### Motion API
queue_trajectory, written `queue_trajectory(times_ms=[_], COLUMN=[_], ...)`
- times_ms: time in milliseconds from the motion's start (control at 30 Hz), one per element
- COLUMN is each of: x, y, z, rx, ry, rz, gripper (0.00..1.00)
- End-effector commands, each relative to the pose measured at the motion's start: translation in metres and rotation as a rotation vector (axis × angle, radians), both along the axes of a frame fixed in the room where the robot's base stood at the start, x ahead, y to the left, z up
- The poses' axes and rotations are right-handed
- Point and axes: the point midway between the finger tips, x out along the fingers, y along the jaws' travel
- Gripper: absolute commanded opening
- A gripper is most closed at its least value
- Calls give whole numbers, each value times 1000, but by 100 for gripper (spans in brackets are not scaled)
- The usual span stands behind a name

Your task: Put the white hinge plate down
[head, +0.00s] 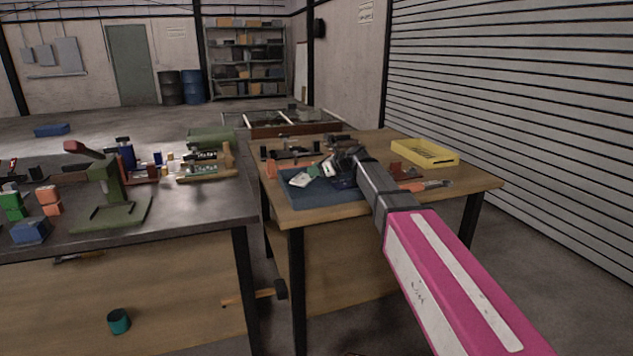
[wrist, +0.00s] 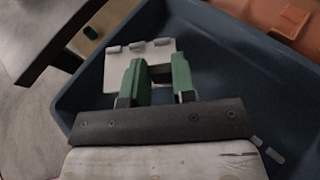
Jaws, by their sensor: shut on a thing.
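The white hinge plate (wrist: 146,50) is a flat pale plate with small knuckles along its far edge. My gripper (wrist: 158,78) has green fingers shut on the plate's near part. In the head view my gripper (head: 314,171) is at the blue tray, and the plate (head: 299,180) shows at its left side. The blue tray (head: 316,204) lies on the wooden table; its wall also shows in the wrist view (wrist: 84,92). The plate is over the tray, near one wall. I cannot tell whether it touches the tray floor.
A yellow crate (head: 425,153) stands at the table's right back. An orange part (wrist: 287,28) lies beyond the tray wall. Dark parts (head: 290,153) stand behind the tray. A workbench (head: 190,212) with several fixtures is at the left, across a narrow gap.

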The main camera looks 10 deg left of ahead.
Motion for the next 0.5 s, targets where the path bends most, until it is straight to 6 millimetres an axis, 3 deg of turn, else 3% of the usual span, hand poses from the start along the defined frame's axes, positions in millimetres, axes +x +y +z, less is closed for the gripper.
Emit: queue_trajectory(times_ms=[167, 500], x=[1, 1], y=[-5, -4], z=[-6, -42], rx=[1, 1], ry=[1, 1], rz=[0, 0], gripper=[0, 0])
